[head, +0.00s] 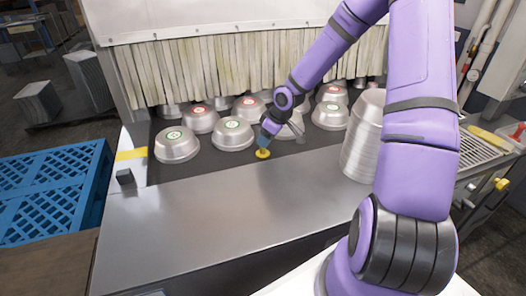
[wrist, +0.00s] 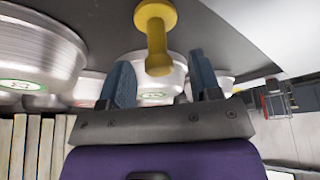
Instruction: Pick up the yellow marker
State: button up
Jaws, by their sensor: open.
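The yellow marker (head: 263,154) stands on the edge of the dark conveyor belt, by the steel counter, in the head view. In the wrist view the yellow marker (wrist: 156,40) shows as a wide round base with a narrower stem. The stem's end lies between the two blue fingers of my gripper (wrist: 159,84), with space on both sides. My gripper (head: 268,135) is open at the marker in the head view. I cannot tell whether either finger touches it.
Several upturned metal pans with round stickers, such as one pan (head: 177,145), sit on the belt (head: 215,165) around my gripper. A stack of pans (head: 362,140) stands on the right of the steel counter (head: 225,205). The counter's front is clear. A strip curtain (head: 215,70) hangs behind.

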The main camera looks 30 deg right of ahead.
jog(key=shift+x, duration=2.5)
jog(key=shift+w+d, duration=0.1)
jog(key=shift+w, duration=0.05)
grip_shut()
